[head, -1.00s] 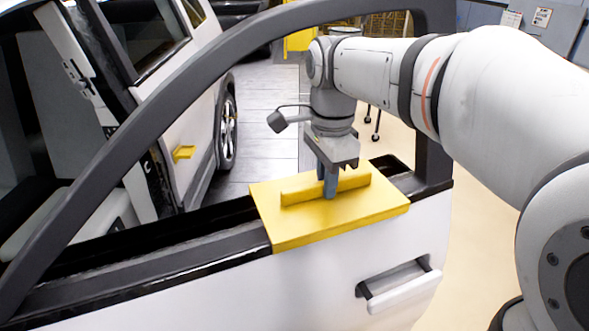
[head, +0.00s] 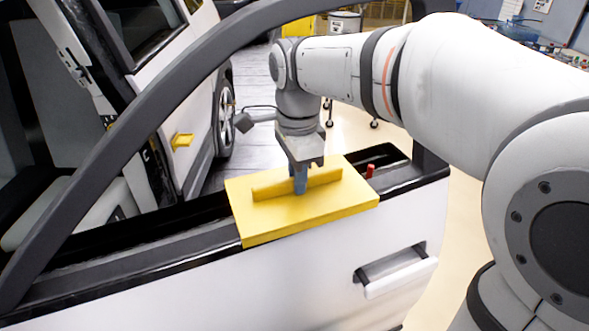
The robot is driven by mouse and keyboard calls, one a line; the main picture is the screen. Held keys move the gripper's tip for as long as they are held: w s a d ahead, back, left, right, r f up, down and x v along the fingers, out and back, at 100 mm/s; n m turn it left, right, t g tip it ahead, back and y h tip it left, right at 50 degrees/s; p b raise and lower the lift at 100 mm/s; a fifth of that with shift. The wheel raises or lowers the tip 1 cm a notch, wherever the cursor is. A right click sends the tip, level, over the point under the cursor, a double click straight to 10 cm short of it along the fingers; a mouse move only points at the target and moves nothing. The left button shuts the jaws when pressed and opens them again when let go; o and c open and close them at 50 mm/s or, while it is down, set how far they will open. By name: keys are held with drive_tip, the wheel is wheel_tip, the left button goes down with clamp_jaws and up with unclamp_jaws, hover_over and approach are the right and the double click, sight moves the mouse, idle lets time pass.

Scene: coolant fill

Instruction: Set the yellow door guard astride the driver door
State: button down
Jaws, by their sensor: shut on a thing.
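The yellow door guard (head: 320,205) is a flat plate with an upright rib on top.
The dark window frame (head: 130,125) arches over the door opening. A small red pin (head: 370,171) stands on the sill right of the guard. The door handle (head: 398,275) is below. Another door (head: 185,120) with a yellow handle stands behind. Bare floor (head: 450,250) lies to the right.

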drive_tip(key=shift+f, duration=0.35)
drive_tip(key=c, duration=1.4)
unclamp_jaws()
drive_tip(key=shift+r, duration=0.15)
wheel_tip(320, 180, up, 13)
drive_tip(key=shift+p, duration=0.35)
